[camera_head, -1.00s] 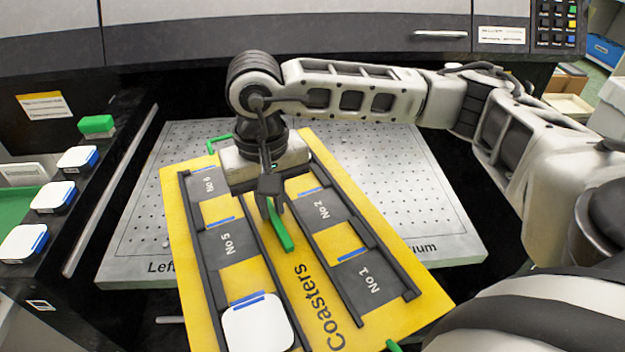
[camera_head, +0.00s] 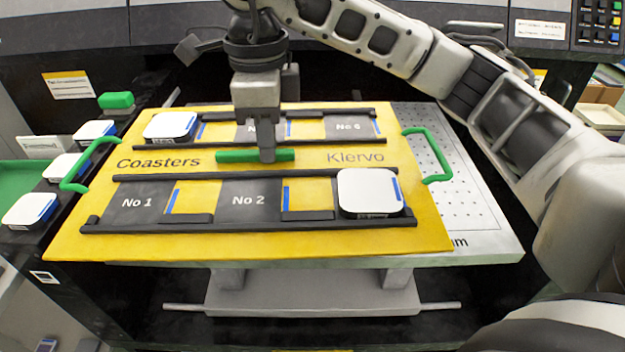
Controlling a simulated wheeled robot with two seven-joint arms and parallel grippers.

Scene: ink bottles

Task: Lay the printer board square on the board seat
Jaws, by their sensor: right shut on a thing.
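The yellow printer board (camera_head: 245,245) has "Coasters" and "Klervo" printed on it, with green handles. Its lettering reads upright from here. My right gripper (camera_head: 264,155) is shut on the green middle handle (camera_head: 228,156). The board seat is apparently the grey perforated plate (camera_head: 462,200), bare at the right and hidden by the board elsewhere. The board sits shifted left of the plate, overhanging its left side, with its front edge slightly tilted. I cannot tell whether they touch. White coasters sit at the board's back left (camera_head: 170,127) and front right (camera_head: 369,192). My left gripper is out of view.
White coasters (camera_head: 29,210) stand on a dark ledge at the left, close to the board's left end. A green block (camera_head: 115,100) is behind them. The printer housing (camera_head: 185,25) spans the back. The plate's right strip is clear.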

